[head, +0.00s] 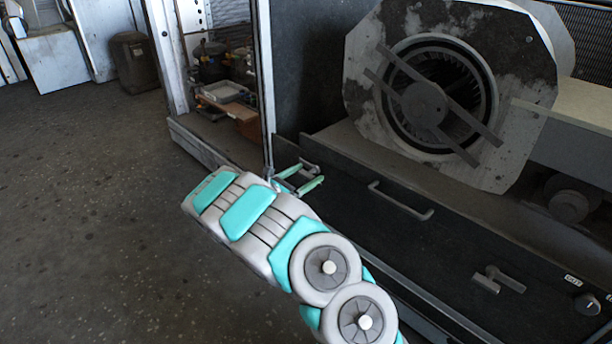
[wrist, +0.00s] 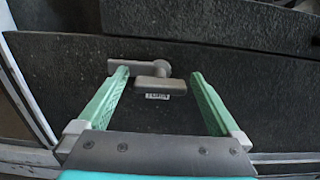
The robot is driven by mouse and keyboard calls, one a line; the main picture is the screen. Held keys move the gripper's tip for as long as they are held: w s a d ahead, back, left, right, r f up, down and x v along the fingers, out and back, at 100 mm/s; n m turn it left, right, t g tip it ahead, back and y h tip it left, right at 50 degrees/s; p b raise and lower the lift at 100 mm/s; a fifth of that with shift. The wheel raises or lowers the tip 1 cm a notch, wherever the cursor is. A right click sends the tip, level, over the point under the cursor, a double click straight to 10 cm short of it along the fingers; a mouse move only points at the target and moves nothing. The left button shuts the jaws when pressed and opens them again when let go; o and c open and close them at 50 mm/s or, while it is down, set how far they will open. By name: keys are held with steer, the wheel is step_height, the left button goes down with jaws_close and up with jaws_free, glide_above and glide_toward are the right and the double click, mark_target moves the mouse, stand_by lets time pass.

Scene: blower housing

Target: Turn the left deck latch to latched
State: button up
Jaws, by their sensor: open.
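The left deck latch (wrist: 152,82) is a grey handle on the dark deck panel, seen in the wrist view. One bar of it reaches left from the pivot, and a shorter, thicker part lies just below. A small white label (wrist: 158,95) sits under it. My gripper (wrist: 158,74) is open, with its two green fingers on either side of the latch and nothing held. The left fingertip overlaps the bar in the picture; I cannot tell whether they touch. In the head view my gripper (head: 305,177) is at the panel's left end, with the latch partly hidden there.
A blower housing (head: 535,75) stands behind the deck panel (head: 400,235). The panel carries a pull handle (head: 402,202), a right latch (head: 498,279) and a dark knob (head: 587,304). A frame post (head: 264,80) rises close behind my gripper.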

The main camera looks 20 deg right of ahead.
steer(key=shift+d, duration=0.2)
steer(key=shift+c, duration=0.2)
jaws_close()
stand_by(0.5)
